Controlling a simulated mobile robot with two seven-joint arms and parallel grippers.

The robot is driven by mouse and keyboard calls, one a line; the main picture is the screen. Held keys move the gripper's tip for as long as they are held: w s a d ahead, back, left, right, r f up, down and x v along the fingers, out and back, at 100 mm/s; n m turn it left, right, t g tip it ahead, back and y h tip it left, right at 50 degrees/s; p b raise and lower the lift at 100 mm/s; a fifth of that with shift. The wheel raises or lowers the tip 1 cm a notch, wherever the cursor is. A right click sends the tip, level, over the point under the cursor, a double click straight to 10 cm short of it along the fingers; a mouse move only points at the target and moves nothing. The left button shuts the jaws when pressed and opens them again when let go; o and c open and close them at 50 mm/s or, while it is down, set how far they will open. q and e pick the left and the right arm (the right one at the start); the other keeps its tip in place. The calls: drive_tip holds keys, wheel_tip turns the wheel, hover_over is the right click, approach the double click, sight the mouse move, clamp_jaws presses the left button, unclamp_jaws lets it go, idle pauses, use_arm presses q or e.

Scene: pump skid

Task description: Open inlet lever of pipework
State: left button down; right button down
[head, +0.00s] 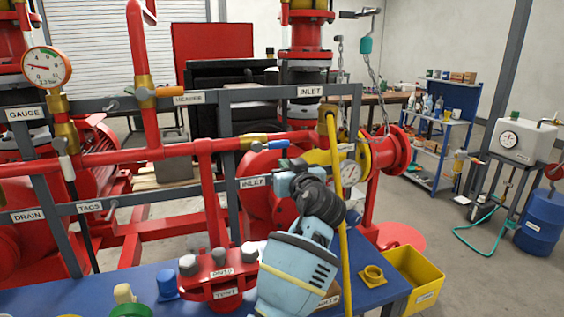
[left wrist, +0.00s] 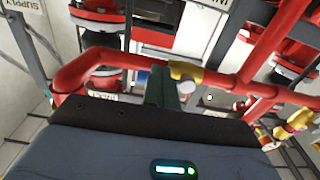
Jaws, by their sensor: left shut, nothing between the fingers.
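A valve with a brass body (head: 252,142) and a blue lever (head: 276,145) sits on the red horizontal pipe, above a lower INLET label (head: 255,183). The lever lies roughly along the pipe. The brass body also shows in the left wrist view (left wrist: 186,70). My left gripper (head: 291,168) is just below and right of the lever in the head view, shut and empty. Its dark fingers (left wrist: 162,88) point at the pipe beside the brass body. I cannot tell whether they touch the lever. My right gripper is not in view.
A long yellow bar (head: 342,220) stands just right of my left wrist, near an upper INLET label (head: 310,91). A blue table (head: 372,292) and yellow bin (head: 425,275) are below.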

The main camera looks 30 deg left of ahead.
use_arm(q)
drive_tip(key=v, duration=0.4)
idle(0.7)
